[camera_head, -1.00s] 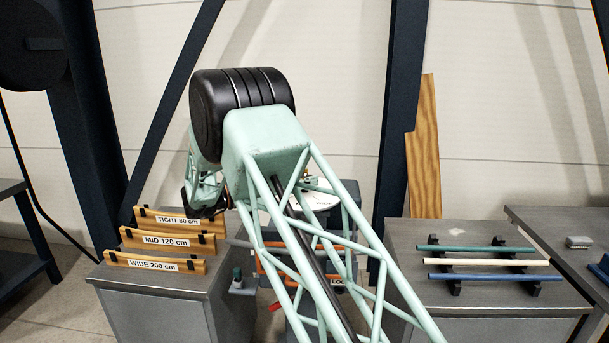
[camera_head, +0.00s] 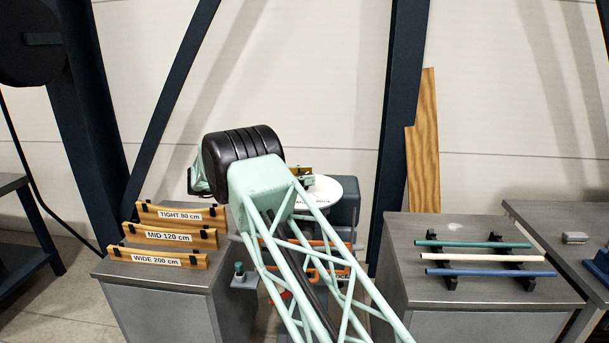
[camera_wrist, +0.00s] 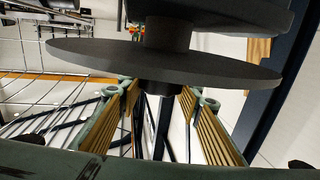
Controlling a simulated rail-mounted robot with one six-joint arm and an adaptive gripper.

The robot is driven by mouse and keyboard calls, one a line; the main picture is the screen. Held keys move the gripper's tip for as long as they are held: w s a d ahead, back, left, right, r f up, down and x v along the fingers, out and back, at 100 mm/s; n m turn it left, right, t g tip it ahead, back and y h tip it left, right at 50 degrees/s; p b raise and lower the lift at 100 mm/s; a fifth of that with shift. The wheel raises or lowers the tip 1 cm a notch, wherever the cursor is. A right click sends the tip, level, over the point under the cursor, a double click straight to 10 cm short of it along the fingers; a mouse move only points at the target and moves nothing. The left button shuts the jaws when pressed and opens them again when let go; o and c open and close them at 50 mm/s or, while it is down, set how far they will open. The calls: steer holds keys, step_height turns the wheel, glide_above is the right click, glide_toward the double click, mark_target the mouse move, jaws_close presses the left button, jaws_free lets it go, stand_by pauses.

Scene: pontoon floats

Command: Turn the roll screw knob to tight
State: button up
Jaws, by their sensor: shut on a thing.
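The roll device shows partly behind my arm in the head view, with a round white plate (camera_head: 343,187) on top and a small brass-coloured part beside it. In the wrist view, the two ribbed fingers of my gripper (camera_wrist: 160,101) stand on either side of a short dark hub, which I take to be the roll screw knob (camera_wrist: 160,88). They are shut on it. A wide dark disc (camera_wrist: 90,60) lies just above the hub and hides part of the fingertips. The knob's setting cannot be read.
Wooden boards marked TIGHT 80 cm (camera_head: 181,215), MID 120 cm (camera_head: 169,236) and WIDE 200 cm (camera_head: 157,259) stand on the left cabinet. Green, cream and blue rods (camera_head: 490,272) lie on the right cabinet. Dark posts (camera_head: 401,110) rise behind.

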steer(key=shift+m+g, duration=0.3)
steer(key=shift+g, duration=0.1)
steer(key=o, duration=0.9)
steer(key=shift+d, duration=0.1)
steer(key=shift+r, duration=0.15)
steer(key=shift+r, duration=4.85)
steer(key=shift+c, duration=0.3)
